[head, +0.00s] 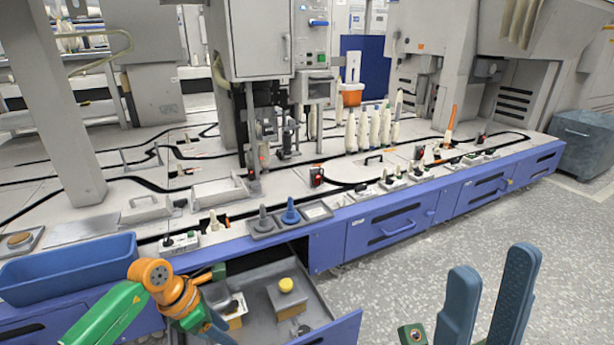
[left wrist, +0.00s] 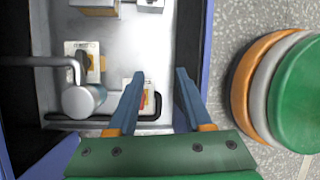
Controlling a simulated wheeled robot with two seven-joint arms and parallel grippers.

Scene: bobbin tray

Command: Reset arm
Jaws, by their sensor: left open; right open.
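My left arm comes in from the lower left in green and orange. Its gripper (head: 216,328) hangs over the open drawer (head: 325,302). In the left wrist view its two blue fingers (left wrist: 160,74) stand apart with nothing between them, above the drawer's grey floor. My right gripper (head: 495,262) is at the lower right of the head view. Its two blue fingers point up, spread apart and empty, in front of the speckled floor. A grey cone (head: 263,220) and a blue cone (head: 290,212) stand on small grey trays at the bench edge.
A blue bin (head: 68,270) sits at the left on the bench front. The drawer holds a yellow-topped item (head: 286,286) and small boxes. Several white bobbins (head: 374,128) stand further back. Blue cabinet fronts (head: 392,226) run right.

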